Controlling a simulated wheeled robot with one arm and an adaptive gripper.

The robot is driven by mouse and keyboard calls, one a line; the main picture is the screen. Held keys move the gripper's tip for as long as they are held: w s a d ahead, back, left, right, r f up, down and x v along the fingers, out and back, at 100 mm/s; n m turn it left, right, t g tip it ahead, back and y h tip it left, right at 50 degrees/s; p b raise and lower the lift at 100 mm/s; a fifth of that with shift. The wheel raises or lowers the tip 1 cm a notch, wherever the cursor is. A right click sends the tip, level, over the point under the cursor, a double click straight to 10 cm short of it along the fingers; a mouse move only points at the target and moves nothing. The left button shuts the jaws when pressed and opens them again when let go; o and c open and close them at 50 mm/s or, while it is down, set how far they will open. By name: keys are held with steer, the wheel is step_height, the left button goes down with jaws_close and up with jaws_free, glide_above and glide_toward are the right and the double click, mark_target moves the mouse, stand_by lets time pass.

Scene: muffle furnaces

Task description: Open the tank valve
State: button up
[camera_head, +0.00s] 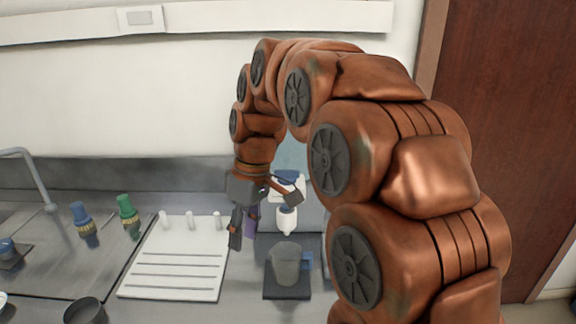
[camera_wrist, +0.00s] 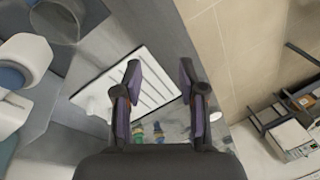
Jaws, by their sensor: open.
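A pale blue tank (camera_head: 293,155) stands at the back of the counter, partly hidden behind my arm. A white fitting with a blue part (camera_head: 287,217) shows on its front; I cannot tell which part is the valve handle or how it is turned. In the wrist view a white rounded body with a blue part (camera_wrist: 24,62) is at the left edge, probably this fitting. My gripper (camera_head: 243,232) is open and empty, pointing down over the white board's right edge, left of the fitting and apart from it. The wrist view shows both fingers (camera_wrist: 160,75) spread with nothing between them.
A grey beaker (camera_head: 286,262) stands on a dark pad (camera_head: 286,293) before the tank, with a small blue thing beside it. A white pegged board (camera_head: 175,270) lies to its left. Green (camera_head: 128,208) and blue (camera_head: 80,215) fittings and a tap (camera_head: 40,180) are further left.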

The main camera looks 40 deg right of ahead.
steer(key=w+d+r+n+t+p, duration=0.1)
steer(key=w+d+r+n, duration=0.3)
steer(key=w+d, duration=0.55)
steer(key=n+t+y+p, duration=0.1)
steer(key=n+t, duration=0.1)
glide_toward(287, 171)
steer(key=shift+w+a+f, duration=0.15)
steer(key=shift+a+f, duration=0.05)
steer(key=shift+f, duration=0.4)
steer(key=b+x, duration=0.2)
steer(key=shift+f, duration=0.3)
steer(key=shift+w+a+f, duration=0.15)
steer(key=shift+a+f, duration=0.05)
steer(key=shift+f, duration=0.1)
steer(key=shift+p+x, duration=0.6)
steer(key=shift+x, duration=1.55)
jaws_close()
